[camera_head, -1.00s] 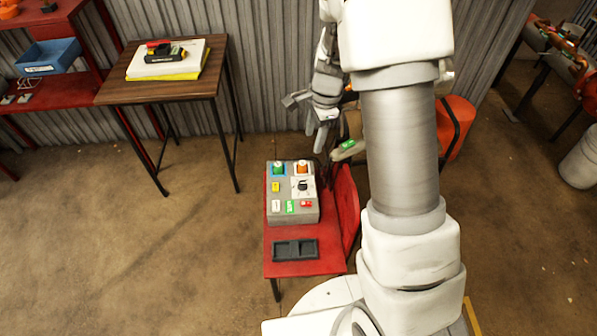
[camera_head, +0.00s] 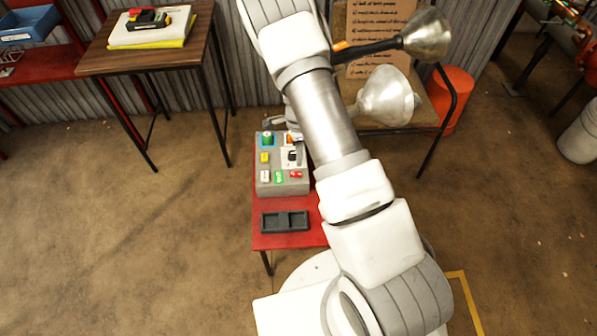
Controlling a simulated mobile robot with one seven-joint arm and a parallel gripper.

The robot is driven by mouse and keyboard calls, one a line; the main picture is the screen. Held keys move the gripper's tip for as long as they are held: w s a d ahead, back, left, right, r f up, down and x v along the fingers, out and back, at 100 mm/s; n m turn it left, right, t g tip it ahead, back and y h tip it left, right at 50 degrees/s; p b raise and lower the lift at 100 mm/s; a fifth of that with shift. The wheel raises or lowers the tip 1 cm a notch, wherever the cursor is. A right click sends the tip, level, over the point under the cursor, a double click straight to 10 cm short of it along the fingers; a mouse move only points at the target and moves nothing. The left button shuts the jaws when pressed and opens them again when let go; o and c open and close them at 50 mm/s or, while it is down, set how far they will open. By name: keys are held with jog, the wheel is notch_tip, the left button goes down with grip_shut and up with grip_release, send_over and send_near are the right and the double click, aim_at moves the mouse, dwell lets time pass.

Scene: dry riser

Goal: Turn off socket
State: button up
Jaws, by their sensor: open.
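A grey control box (camera_head: 283,188) sits on a red seat-like surface (camera_head: 287,240) left of my arm. Its top carries a white plate with a black knob (camera_head: 292,156), which may be the socket switch; I cannot read its position. Contact cannot be told.
A black two-part tray (camera_head: 285,221) lies in front of the box. A wooden table (camera_head: 150,58) with books and a tool stands at left. Metal lamps (camera_head: 386,97) and an orange bin (camera_head: 455,98) are behind my arm at right. The floor at left is clear.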

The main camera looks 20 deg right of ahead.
aim_at(299, 174)
notch_tip(299, 174, down, 10)
jog(key=shift+r+b, duration=0.15)
jog(key=shift+b, duration=0.85)
jog(key=shift+c, duration=0.3)
grip_shut()
